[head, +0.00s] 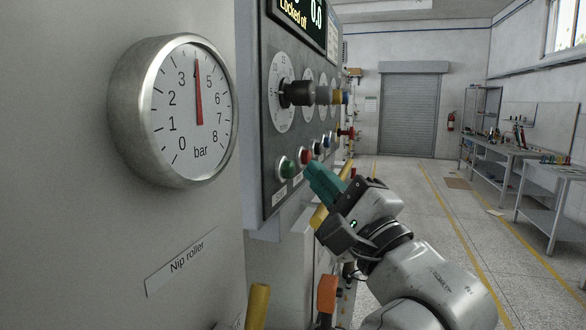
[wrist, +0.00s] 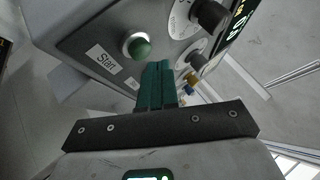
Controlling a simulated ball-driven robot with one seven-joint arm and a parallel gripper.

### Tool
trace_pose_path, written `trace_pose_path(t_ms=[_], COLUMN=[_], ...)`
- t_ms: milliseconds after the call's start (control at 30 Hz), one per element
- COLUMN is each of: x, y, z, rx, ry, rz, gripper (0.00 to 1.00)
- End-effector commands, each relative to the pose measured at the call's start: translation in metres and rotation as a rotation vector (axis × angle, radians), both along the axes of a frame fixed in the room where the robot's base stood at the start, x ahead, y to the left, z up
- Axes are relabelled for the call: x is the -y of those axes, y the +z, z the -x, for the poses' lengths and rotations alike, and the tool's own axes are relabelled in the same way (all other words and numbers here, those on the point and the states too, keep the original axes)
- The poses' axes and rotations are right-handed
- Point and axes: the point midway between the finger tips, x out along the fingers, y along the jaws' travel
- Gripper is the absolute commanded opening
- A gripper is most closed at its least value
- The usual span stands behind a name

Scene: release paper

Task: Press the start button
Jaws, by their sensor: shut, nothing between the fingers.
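The green start button (head: 287,168) sits at the lower left of the control panel. In the wrist view the green button (wrist: 137,46) stands in a pale ring, with a white label reading "Start" (wrist: 103,58) beside it. My gripper (head: 318,172) is shut and empty, its teal fingers pointing toward the panel. In the head view the fingertips are just right of the green button, near the red button (head: 305,156). In the wrist view the fingertips (wrist: 157,66) are below and right of the green button. I cannot tell the exact gap to the panel.
The control panel (head: 262,120) carries knobs with dials above the buttons, and a display (head: 300,14) reading "Locked off". A pressure gauge (head: 199,110) sticks out at the left. A yellow bar (head: 320,217) is beside my gripper. Open floor (head: 440,220) lies to the right.

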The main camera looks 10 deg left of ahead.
Motion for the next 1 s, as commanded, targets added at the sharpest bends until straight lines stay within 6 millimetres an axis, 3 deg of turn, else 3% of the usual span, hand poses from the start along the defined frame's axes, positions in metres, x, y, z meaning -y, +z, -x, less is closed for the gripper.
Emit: trace_pose_path(t_ms=[267,800,1000], x=[0.002,0.045,0.05], y=[0.0,0.0,0.0], z=[0.0,0.008,0.01], rx=[0.0,0.0,0.0], ry=[-0.001,-0.003,0.0], rz=[-0.001,0.0,0.0], gripper=[0.0,0.0,0.0])
